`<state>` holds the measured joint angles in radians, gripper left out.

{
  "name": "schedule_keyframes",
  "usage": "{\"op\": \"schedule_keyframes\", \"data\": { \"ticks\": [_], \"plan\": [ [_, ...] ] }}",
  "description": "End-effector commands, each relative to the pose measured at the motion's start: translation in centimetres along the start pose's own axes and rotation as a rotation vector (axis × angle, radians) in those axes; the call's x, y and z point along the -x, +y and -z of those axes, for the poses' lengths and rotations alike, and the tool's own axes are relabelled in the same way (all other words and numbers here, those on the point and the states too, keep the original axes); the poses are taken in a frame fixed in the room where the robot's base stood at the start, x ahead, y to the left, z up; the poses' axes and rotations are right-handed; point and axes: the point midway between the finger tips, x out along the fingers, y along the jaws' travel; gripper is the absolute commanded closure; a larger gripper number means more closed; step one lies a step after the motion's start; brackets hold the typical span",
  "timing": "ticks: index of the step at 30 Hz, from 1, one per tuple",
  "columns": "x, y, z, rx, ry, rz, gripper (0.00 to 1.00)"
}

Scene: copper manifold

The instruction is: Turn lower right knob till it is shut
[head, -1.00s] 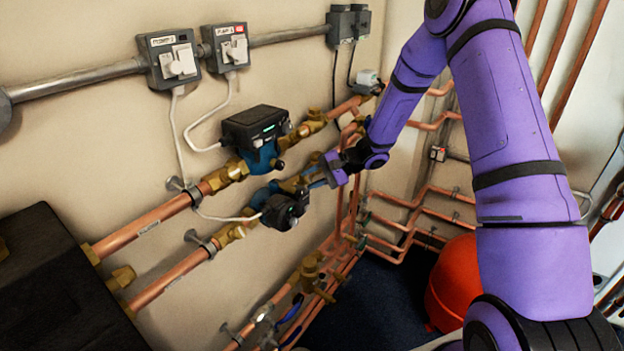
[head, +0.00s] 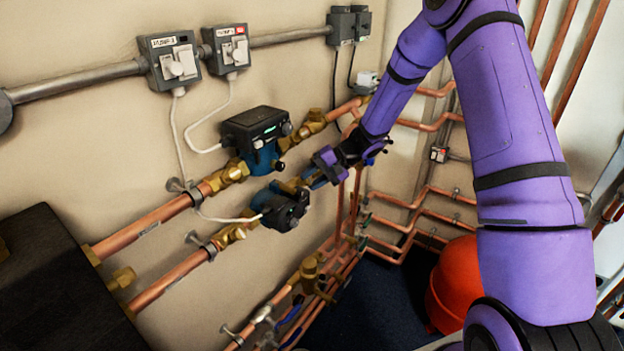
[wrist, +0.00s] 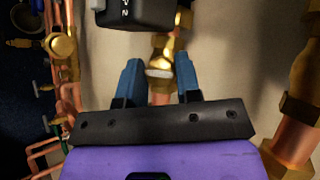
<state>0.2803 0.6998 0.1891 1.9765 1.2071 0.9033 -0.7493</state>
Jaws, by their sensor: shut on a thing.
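The lower right knob (wrist: 160,72), a brass-coloured valve piece with a pale rim, sits on the lower copper pipe line just right of the lower pump (head: 284,208). My gripper (wrist: 157,64) has its two blue fingers on either side of it in the wrist view and is shut on it. In the head view my gripper (head: 313,181) reaches the valve from the right, and the purple wrist and fingers largely hide the knob. The pump's dark housing (wrist: 138,12) shows at the top of the wrist view.
The upper pump (head: 256,132) with its brass valves lies just above and behind. Switch boxes (head: 173,62) hang on the wall. More copper pipes run below and right, near a red vessel (head: 455,285). A black box (head: 60,290) stands at lower left.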

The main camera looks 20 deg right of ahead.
Motion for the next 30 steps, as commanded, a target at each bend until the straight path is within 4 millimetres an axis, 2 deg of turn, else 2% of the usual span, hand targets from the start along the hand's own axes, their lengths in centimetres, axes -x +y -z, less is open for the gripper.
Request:
{"op": "schedule_keyframes", "data": {
  "ticks": [4, 5, 6, 17, 20, 30],
  "plan": [
    [0.0, 0.1, -0.1, -0.001, -0.002, -0.001, 0.92],
    [0.0, 0.1, -0.1, -0.001, -0.002, -0.001, 0.62],
    [0.0, 0.1, -0.1, -0.001, -0.002, -0.001, 0.58],
    [0.6, 0.1, 0.0, 0.0, 0.0, 0.0, 0.58],
    [1.8, 0.0, 0.0, 0.001, 0.001, 0.001, 0.58],
    [8.0, 0.1, 0.0, -0.001, 0.001, 0.0, 0.58]
  ]
}}
